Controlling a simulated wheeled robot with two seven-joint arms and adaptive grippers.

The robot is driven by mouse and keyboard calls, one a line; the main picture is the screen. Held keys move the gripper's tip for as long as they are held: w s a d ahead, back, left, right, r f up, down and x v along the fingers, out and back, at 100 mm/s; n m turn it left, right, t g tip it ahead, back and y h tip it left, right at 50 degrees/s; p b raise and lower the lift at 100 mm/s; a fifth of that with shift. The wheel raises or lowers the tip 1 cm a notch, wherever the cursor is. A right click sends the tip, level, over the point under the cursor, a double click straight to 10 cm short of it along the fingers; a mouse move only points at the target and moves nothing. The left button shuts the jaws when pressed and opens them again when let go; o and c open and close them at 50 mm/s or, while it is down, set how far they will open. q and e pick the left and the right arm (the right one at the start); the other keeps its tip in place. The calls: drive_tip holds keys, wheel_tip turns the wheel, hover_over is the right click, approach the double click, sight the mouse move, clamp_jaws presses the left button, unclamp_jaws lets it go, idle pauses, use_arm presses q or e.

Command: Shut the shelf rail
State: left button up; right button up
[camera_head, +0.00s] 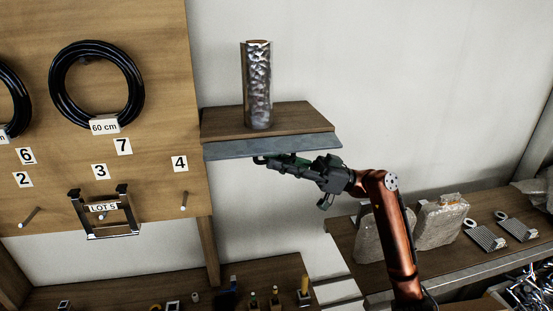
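A small wooden shelf (285,116) sticks out from the wall at the right edge of the board. A grey-blue rail (240,150) runs along its front edge. A tall silvery, crinkled cylinder (257,85) stands upright on the shelf. My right gripper (266,161), dark with a bit of green at its fingers, reaches in from the right, just below the rail. I cannot tell whether it touches the rail, nor whether its fingers are open or shut. My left gripper is not in view.
A wooden board (160,60) with black hose coils (97,85), number cards and pegs stands at left. A lower bench (350,240) at right holds wrapped grey blocks (438,222) and metal parts (484,236). Another bench below (130,295) carries small items. The wall right of the shelf is bare.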

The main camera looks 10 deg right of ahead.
drive_tip(key=shift+a, duration=0.15)
drive_tip(key=shift+c, duration=0.2)
clamp_jaws()
drive_tip(key=shift+r, duration=0.1)
